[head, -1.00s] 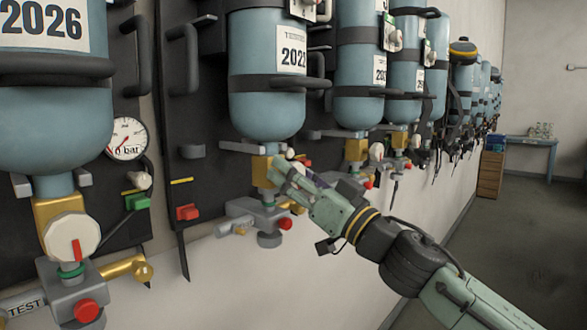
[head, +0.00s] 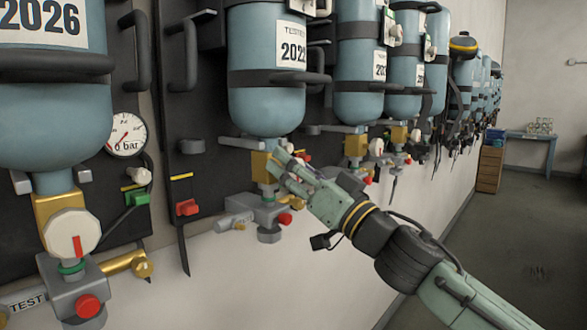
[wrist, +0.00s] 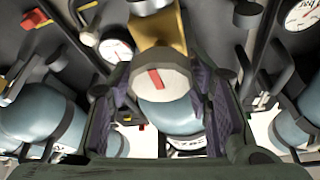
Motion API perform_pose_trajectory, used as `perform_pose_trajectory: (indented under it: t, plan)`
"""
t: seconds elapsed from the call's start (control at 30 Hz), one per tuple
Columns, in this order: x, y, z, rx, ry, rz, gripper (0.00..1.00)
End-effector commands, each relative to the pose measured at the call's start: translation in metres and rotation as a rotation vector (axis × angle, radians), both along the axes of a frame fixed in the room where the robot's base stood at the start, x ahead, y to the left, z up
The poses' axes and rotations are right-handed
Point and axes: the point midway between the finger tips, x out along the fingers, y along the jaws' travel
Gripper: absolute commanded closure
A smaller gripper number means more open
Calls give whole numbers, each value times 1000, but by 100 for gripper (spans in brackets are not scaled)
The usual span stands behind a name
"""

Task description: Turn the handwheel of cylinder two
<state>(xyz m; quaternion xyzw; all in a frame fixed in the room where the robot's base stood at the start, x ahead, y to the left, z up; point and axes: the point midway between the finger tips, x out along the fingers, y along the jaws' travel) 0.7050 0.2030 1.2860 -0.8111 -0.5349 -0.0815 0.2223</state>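Cylinder two (head: 266,95) is the second blue tank from the left in the head view, with a brass valve (head: 262,165) below it. My gripper (head: 281,166) is at this valve and hides its handwheel in the head view. In the wrist view the white round handwheel (wrist: 150,88) with a red mark lies between the two dark finger pads of my gripper (wrist: 163,80). The fingers stand apart on either side of it, and I see no clear grip. Whether a pad touches the rim cannot be told.
Cylinder one (head: 55,120), marked 2026, hangs at the left with its own white handwheel (head: 72,234) and a gauge (head: 126,135). More cylinders (head: 358,95) line the wall to the right. A grey fitting with a red knob (head: 285,219) sits below my gripper. The floor at right is clear.

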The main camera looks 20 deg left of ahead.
Motion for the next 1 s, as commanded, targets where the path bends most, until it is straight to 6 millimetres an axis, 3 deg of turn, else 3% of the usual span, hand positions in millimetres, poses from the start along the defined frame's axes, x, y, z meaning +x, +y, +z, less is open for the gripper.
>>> perform_pose_trajectory:
  t: [0.17, 0.53, 1.0]
  plan:
    - [-1, 1, -1, -2, 0, 1, 40]
    - [-2, -3, -3, -2, 1, 2, 40]
    - [-37, -75, -35, -3, 1, -2, 40]
